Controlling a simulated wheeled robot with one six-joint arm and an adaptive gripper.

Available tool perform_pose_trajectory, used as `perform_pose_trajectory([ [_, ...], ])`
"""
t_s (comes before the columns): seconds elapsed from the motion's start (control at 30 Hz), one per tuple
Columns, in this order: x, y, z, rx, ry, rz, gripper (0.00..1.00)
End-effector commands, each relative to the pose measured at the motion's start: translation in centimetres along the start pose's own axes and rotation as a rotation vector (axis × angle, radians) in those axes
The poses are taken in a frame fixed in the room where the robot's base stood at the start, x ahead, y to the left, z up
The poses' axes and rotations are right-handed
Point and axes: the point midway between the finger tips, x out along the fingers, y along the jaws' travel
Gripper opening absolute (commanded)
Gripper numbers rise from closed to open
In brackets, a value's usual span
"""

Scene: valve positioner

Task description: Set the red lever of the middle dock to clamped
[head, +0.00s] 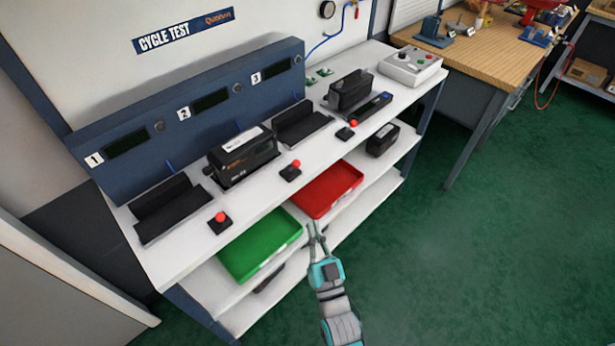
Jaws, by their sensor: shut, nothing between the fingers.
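The middle dock, under the panel (210,101) marked 2, holds a black boxy positioner (243,155). The dock's red lever (296,163) stands on a small black base (290,174) in front of it, near the bench's front edge. The lever's red knob shows above the base; its exact tilt is too small to tell. My gripper (316,229) is shut and empty. It appears in front of the bench, below and to the right of the middle lever in the picture, apart from it and overlapping the view of the lower shelf.
Similar red levers stand at dock 1 (220,217) and dock 3 (354,123); both docks look empty. A black unit (349,90) and control box (410,66) sit farther right. Green (262,247) and red (327,189) trays lie on the shelf below. Green floor at right is clear.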

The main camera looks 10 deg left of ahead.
Motion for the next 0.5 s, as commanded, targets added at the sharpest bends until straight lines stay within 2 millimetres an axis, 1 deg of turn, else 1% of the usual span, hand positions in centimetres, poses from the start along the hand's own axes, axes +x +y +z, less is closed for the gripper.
perform_pose_trajectory([
  [0.33, 0.2, 0.0, 0.0, 0.0, 0.001, 0.0, 0.0],
  [0.43, 0.9, 0.0, -0.1, 0.0, 0.002, 0.0, 0.0],
  [0.5, 1.7, 0.0, -0.1, 0.0, 0.002, 0.0, 0.0],
])
